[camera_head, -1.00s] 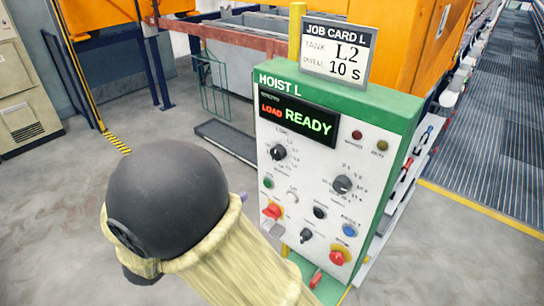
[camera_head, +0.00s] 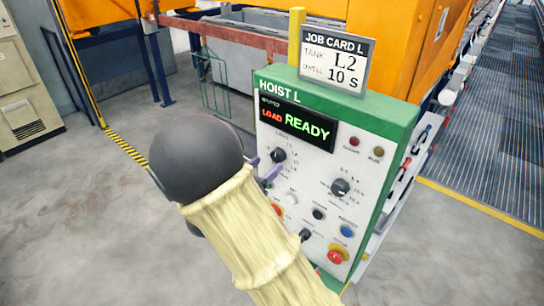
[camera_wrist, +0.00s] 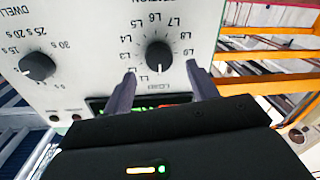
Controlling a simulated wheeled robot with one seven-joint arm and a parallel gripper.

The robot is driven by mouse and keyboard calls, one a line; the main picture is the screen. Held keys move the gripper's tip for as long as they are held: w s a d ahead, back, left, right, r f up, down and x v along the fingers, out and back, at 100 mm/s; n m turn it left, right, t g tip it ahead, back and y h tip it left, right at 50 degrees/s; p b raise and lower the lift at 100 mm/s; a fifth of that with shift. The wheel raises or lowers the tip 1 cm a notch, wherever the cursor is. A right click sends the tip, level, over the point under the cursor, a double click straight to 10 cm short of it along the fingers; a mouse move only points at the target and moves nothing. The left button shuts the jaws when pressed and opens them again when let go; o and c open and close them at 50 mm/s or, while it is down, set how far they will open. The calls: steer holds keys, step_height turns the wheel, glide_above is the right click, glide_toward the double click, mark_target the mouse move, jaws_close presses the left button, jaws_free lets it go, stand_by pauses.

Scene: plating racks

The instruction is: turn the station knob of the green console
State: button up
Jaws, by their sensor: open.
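The green-framed console (camera_head: 404,118) has a white face and a display (camera_head: 297,122) reading LOAD and READY. Its black station knob (camera_head: 278,155) is at the upper left of the face; in the wrist view the station knob (camera_wrist: 158,56) is upside down, ringed by L-number labels.
The dwell knob (camera_head: 340,187) sits to the right on the same face, with buttons and red emergency-type knobs (camera_head: 338,254) below. A job card (camera_head: 335,60) reading L2, 10 s stands on top. Open floor lies left of the console.

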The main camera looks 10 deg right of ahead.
mark_target(275, 158)
steer(key=shift+p+x, duration=0.3)
steer(key=shift+x, duration=1.65)
steer(key=c, duration=1)
steer(key=shift+f+m+b, duration=0.1)
steer(key=shift+m+b, duration=0.2)
steer(key=shift+b, duration=0.2)
